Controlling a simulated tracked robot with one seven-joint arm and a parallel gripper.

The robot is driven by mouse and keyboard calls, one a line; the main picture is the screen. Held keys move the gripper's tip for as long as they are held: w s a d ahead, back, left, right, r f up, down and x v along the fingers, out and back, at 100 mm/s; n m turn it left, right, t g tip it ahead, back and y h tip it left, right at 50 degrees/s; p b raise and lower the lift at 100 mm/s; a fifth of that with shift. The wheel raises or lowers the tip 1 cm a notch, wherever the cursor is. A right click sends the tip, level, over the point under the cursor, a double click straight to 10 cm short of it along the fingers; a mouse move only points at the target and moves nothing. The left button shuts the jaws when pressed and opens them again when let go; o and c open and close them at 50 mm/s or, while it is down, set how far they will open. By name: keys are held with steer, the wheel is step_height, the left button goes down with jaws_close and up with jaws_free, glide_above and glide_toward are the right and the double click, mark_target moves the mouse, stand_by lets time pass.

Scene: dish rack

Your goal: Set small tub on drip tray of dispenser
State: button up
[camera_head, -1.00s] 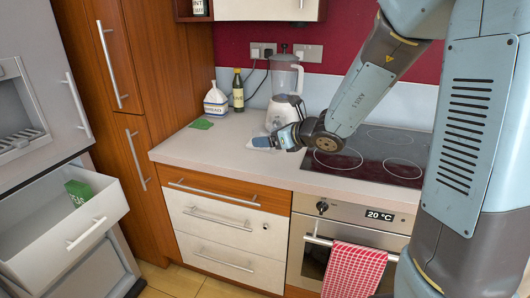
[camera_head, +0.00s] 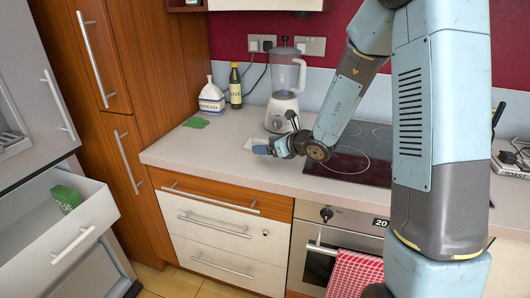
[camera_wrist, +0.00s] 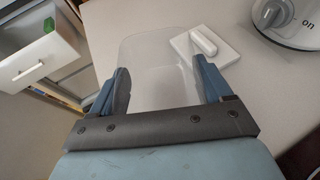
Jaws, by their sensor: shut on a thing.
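My gripper (camera_wrist: 162,82) is shut on a clear, see-through tub (camera_wrist: 152,55), which lies between the two fingers in the wrist view. In the head view my gripper (camera_head: 268,150) is low over the counter, in front of the blender, and the tub cannot be made out there. The dispenser (camera_head: 12,138) is a recess in the grey fridge front at the far left edge. Only part of it shows, with its drip tray at the bottom partly cut off by the frame.
An open fridge drawer (camera_head: 78,233) with a green box (camera_head: 66,198) juts out below the dispenser. A white slab-like thing (camera_wrist: 226,50) lies near the gripper.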

mark_target(267, 163)
steer(key=shift+w+f, duration=0.3)
steer(key=shift+f, duration=0.05)
steer(key=shift+w+a+f, duration=0.2)
steer(key=shift+f, duration=1.55)
steer(key=shift+f, duration=0.1)
steer(key=o, duration=1.1)
